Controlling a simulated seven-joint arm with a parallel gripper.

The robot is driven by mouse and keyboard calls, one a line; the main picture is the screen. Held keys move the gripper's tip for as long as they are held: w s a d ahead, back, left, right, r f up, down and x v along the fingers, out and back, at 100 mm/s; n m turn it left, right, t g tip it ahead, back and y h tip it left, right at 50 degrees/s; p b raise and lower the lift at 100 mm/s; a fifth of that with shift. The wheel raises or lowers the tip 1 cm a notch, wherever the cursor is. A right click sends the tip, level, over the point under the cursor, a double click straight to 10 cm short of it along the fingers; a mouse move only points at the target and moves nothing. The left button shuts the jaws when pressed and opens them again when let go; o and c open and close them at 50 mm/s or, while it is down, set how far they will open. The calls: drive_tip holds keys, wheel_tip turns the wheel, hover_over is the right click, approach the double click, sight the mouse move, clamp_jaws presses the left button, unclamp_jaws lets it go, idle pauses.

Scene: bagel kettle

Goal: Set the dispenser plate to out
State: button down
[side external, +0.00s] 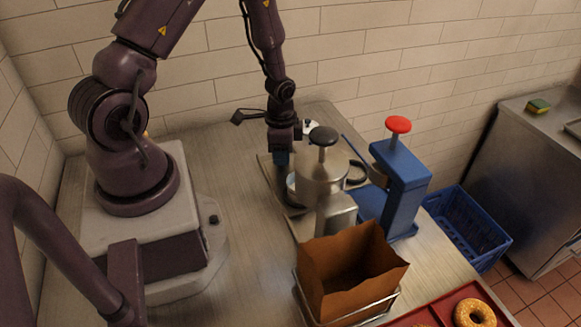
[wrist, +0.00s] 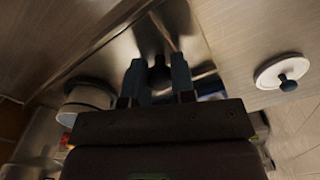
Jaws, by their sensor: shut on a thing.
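My gripper (side external: 281,165) points down behind the steel dispenser with the black knob (side external: 323,136) in the side view. In the wrist view my two fingers (wrist: 158,78) are closed on a dark knob (wrist: 158,72) that stands between them. A shiny metal surface (wrist: 120,55) lies under the fingers. I cannot tell from these views whether this surface is the dispenser plate, nor its in or out position. In the side view the steel dispenser partly hides the area beside my fingertips.
A blue press with a red knob (side external: 398,125) stands to the right. A brown paper bag (side external: 350,262) in a wire holder is in front. A white lid (wrist: 285,70) and a round pot (wrist: 90,95) flank my fingers. A blue crate (side external: 468,228) sits beyond the table's right edge.

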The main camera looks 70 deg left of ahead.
drive_tip(key=shift+a, duration=1.45)
drive_tip(key=c, duration=0.9)
unclamp_jaws()
drive_tip(key=shift+c, duration=0.2)
drive_tip(key=shift+d, duration=0.1)
wheel_tip(320, 180, up, 13)
